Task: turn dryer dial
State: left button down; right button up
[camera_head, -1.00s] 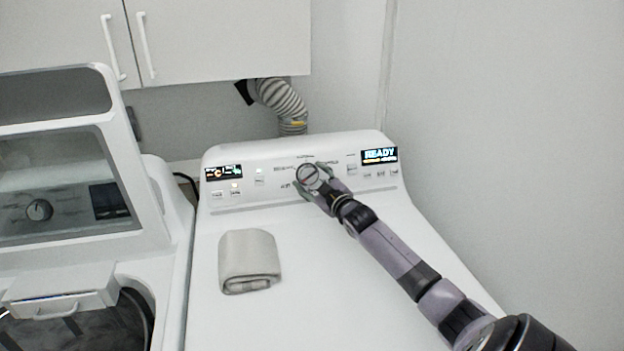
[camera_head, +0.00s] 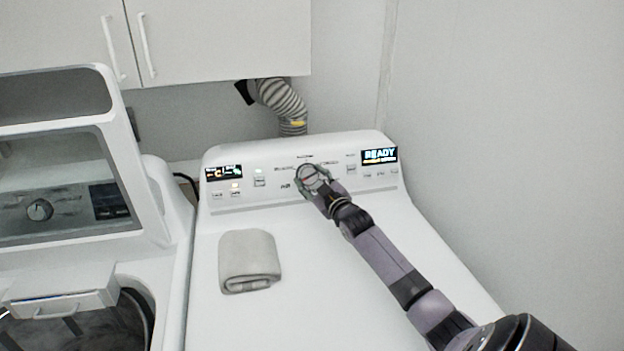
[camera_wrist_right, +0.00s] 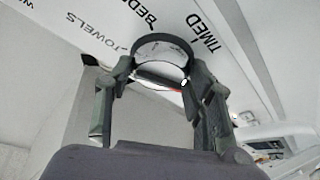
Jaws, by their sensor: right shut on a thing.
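The dryer (camera_head: 330,240) stands in the middle, with a sloping control panel at its back. Its round dial (camera_head: 309,175) sits near the middle of the panel, between the small left display and the READY display. My right gripper (camera_head: 313,180) reaches up from the lower right and is shut on the dial, with fingers on both sides of its rim. In the right wrist view the dial (camera_wrist_right: 160,48) lies between the fingertips, below the printed words TOWELS, BEDDING and TIMED; a thin red mark shows on it. My left gripper is not in view.
A folded grey cloth (camera_head: 249,261) lies on the dryer top, left of my arm. A washer (camera_head: 70,200) with its lid raised stands at the left. White cabinets (camera_head: 215,40) hang above, a vent hose (camera_head: 283,103) runs behind, and a wall (camera_head: 510,130) is at the right.

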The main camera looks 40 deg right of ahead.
jog(key=m+h, duration=0.1)
jog(key=m, duration=0.1)
jog(key=m+h, duration=0.1)
jog(key=m, duration=0.1)
jog(key=m+h+p, duration=0.1)
jog(key=m, duration=0.2)
jog(key=shift+a+f+g+h, duration=0.1)
jog(key=shift+a+g+h, duration=0.2)
jog(key=shift+g, duration=0.1)
jog(key=m+h, duration=0.1)
jog(key=m, duration=0.2)
jog(key=m+g+h+p, duration=0.1)
jog(key=m, duration=0.2)
jog(key=shift+w+m+g+h+p, duration=0.15)
jog(key=shift+m+g+h+p, duration=0.15)
jog(key=shift+m+h, duration=0.1)
jog(key=shift+m, duration=0.3)
jog(key=o, duration=1.2)
jog(key=shift+c, duration=0.2)
jog(key=v, duration=0.7)
jog(key=shift+a, duration=0.2)
